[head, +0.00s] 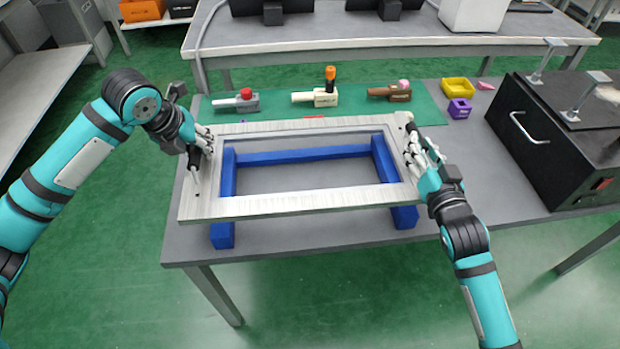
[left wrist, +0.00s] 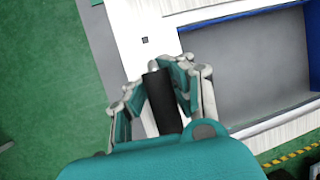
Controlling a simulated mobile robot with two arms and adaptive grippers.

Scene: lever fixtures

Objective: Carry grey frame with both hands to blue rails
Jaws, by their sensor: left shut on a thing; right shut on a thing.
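The grey frame (head: 290,207) is a flat rectangle with an open middle. In the head view it lies level over the blue rails (head: 300,154), overlapping them; I cannot tell whether it touches them. The rails show through its opening and below its near edge. My left gripper (head: 205,150) is shut on a black handle at the frame's left side. In the left wrist view the fingers (left wrist: 158,85) close around that handle, above the frame's pale surface (left wrist: 130,30). My right gripper (head: 412,160) is shut on the frame's right side, its grip partly hidden by the fingers.
The grey table (head: 300,242) has a green mat (head: 270,105) at the back with several small lever fixtures. A yellow bin (head: 457,87) and a purple bin (head: 459,108) stand at the back right. A black box (head: 555,140) with a handle fills the right end.

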